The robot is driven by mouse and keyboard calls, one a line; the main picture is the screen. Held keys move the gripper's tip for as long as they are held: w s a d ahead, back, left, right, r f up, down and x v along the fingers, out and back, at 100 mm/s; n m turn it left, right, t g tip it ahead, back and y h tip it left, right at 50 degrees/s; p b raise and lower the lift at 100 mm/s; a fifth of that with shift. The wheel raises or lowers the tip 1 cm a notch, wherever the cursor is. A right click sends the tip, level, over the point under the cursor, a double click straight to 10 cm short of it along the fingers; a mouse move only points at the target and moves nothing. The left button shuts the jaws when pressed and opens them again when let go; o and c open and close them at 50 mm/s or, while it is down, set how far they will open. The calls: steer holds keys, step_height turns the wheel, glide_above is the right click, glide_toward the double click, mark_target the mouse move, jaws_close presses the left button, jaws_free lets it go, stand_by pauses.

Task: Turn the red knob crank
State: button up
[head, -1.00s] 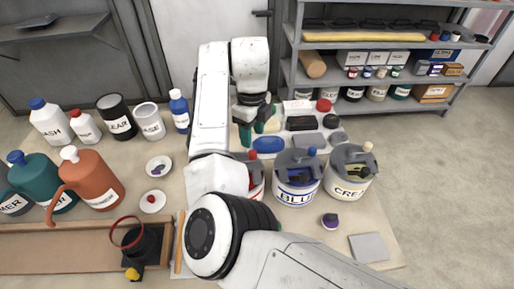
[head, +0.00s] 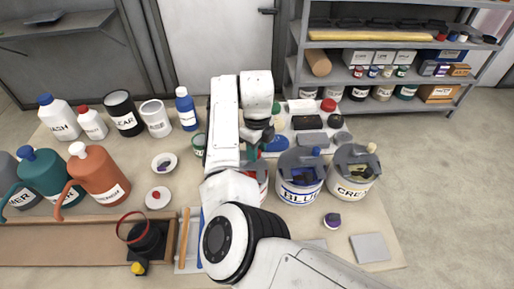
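The can that the red knob crank belongs to is mostly hidden behind my arm; a sliver of its pale labelled side (head: 263,190) shows left of the blue can. Its red knob cannot be made out now. My gripper (head: 258,143) points down over the back of this can, at the end of my white arm. Its dark fingers are small and partly covered by my wrist, so I cannot tell whether they are open, shut or touching the knob. The blue can (head: 299,191) has a grey crank lid with a blue knob (head: 316,151). The cream can (head: 351,190) has a cream knob (head: 372,147).
Bottles and jugs, including an orange jug (head: 98,177), crowd the table's left. A blue oval dish (head: 276,145) lies behind the cans. Two small white dishes sit left of my arm. A grey square (head: 370,248) lies at front right. A shelf (head: 391,81) stands behind.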

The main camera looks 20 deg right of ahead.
jaws_close()
